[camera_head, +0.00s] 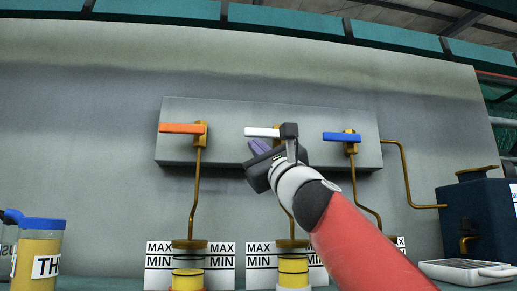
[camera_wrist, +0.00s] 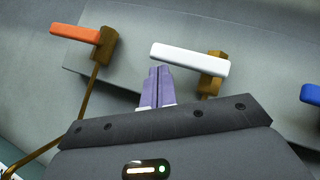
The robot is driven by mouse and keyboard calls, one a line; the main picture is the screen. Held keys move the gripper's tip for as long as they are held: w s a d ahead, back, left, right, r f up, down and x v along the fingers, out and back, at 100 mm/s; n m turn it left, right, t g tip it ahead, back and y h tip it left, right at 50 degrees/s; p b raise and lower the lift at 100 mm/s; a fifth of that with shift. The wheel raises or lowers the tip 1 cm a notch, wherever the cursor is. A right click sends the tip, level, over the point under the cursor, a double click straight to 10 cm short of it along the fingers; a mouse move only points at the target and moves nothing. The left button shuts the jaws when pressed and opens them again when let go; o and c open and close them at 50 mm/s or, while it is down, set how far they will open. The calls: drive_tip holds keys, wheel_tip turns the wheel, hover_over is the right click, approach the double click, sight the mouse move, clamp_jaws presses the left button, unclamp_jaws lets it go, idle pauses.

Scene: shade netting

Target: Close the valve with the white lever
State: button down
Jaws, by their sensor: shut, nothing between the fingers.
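The white lever (camera_head: 262,132) is on the middle valve of the grey panel and points left, about level. In the wrist view the white lever (camera_wrist: 188,58) runs from left to right, with its brass valve body (camera_wrist: 212,76) at its right end. My gripper (camera_head: 258,146) is just below the lever in the head view, with its purple fingers shut and empty. In the wrist view my gripper fingertips (camera_wrist: 159,70) are close below the lever's left half. I cannot tell whether they touch it. My wrist hides part of the middle valve in the head view.
An orange lever (camera_head: 182,128) is on the left valve and a blue lever (camera_head: 341,137) on the right valve. Brass pipes run down to yellow-filled containers (camera_head: 187,279) with MAX/MIN cards. A blue-lidded jar (camera_head: 40,245) stands at left, a dark blue box (camera_head: 478,215) at right.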

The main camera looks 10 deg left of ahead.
drive_tip(key=s+d+f+b, duration=0.2)
drive_tip(key=s+f+b, duration=0.3)
drive_tip(key=f, duration=0.6)
drive_tip(key=shift+s, duration=0.9)
